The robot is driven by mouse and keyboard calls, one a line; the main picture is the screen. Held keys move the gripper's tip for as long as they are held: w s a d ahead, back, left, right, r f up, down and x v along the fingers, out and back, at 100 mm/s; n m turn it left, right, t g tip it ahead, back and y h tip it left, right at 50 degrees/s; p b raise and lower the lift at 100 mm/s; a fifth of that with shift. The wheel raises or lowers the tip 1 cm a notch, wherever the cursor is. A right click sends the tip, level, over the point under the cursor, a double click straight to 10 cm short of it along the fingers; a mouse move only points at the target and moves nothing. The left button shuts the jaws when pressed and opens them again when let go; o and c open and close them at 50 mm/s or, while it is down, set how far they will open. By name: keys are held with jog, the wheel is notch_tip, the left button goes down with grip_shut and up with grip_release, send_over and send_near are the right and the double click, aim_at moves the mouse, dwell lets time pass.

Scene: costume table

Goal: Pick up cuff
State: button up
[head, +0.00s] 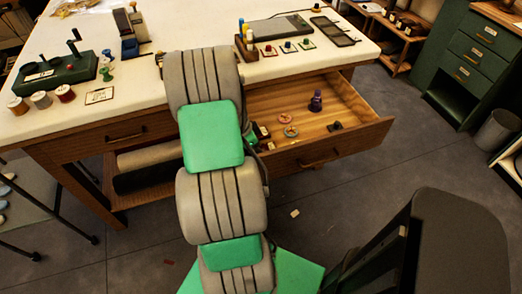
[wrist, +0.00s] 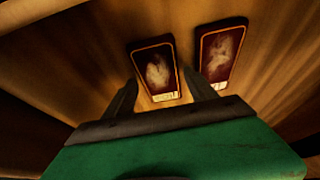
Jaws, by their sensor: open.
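No thing can be told for certain as the cuff. In the head view, two small round coloured pieces lie in the open drawer (head: 352,137), a nearer one (head: 290,132) and a farther one (head: 285,118); either may be ring-shaped, too small to tell. My gripper (wrist: 160,80) is open in the wrist view, low inside the wooden drawer. Between and ahead of its fingers is a dark red card (wrist: 157,72) with a gold border and a pale blurred figure. A second such card (wrist: 221,54) lies just right of the right finger. No cuff shows between the fingers. My arm hides the gripper in the head view.
A purple figure (head: 316,101) and a small dark piece (head: 335,126) are also in the drawer. The white-topped table (head: 185,28) holds spools, a green stand (head: 55,73) and a dark tablet (head: 280,29). A dark chair-like shape (head: 450,245) stands at lower right.

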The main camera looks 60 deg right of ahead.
jog(key=shift+f, duration=0.1)
jog(key=shift+c, duration=0.3)
jog(key=c, duration=1.2)
